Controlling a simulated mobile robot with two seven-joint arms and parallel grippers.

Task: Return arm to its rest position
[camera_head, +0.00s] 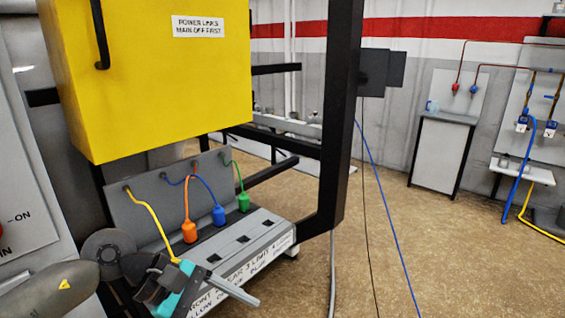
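My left arm comes in from the lower left, and its gripper (205,286) is in front of the low grey panel, seen from behind. A teal part and a grey finger-like bar show on it; I cannot tell whether it is open or shut. A yellow cable (151,217) runs from the panel down to just behind the gripper. Its end is hidden there, so I cannot tell if the gripper touches it. My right gripper is not in view.
The grey panel (262,232) holds orange (189,231), blue (219,215) and green (243,202) plugs with cables. A yellow cabinet (150,95) overhangs it. A black post (341,120) stands right of it. Hanging cables (385,205) cross the open floor (440,250).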

